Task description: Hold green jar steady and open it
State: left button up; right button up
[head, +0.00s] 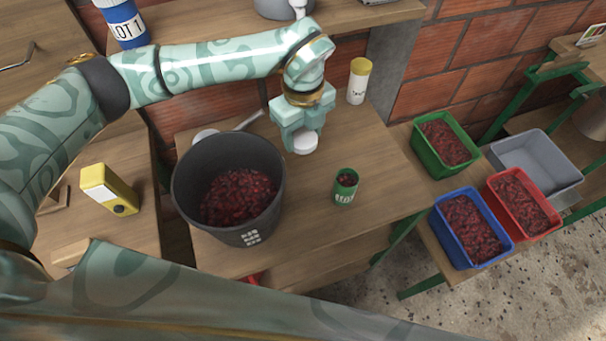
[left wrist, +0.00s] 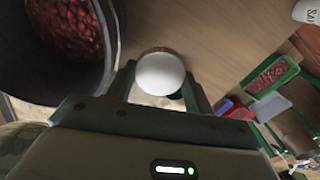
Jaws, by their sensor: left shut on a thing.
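The green jar (head: 345,187) stands upright on the wooden table, with an open top and dark red contents showing in it. My left gripper (head: 304,140) is up and to the left of the jar in the head view, pointing down. It is shut on a round white lid (head: 305,143). In the left wrist view the white lid (left wrist: 160,74) sits between the two fingers. The lid is apart from the jar in the head view; I cannot tell how high it is above the table. My right gripper is not in view.
A large dark bucket (head: 245,235) of red fruit stands left of the jar. A white container with a yellow lid (head: 358,82) stands behind. Green (head: 436,172), blue (head: 445,238) and red (head: 507,231) crates lie to the right. The table (head: 385,165) is clear around the jar.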

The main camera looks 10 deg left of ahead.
pick_arm(q)
jog(key=b, duration=0.2)
send_over(303, 184)
notch_tip(303, 184, down, 13)
jog(key=shift+f+b, duration=0.8)
jog(key=shift+f, duration=1.3)
jog(key=shift+f, duration=0.1)
jog(key=o, duration=1.1)
jog(key=shift+c, duration=0.2)
notch_tip(303, 184, up, 12)
jog(key=p, duration=0.3)
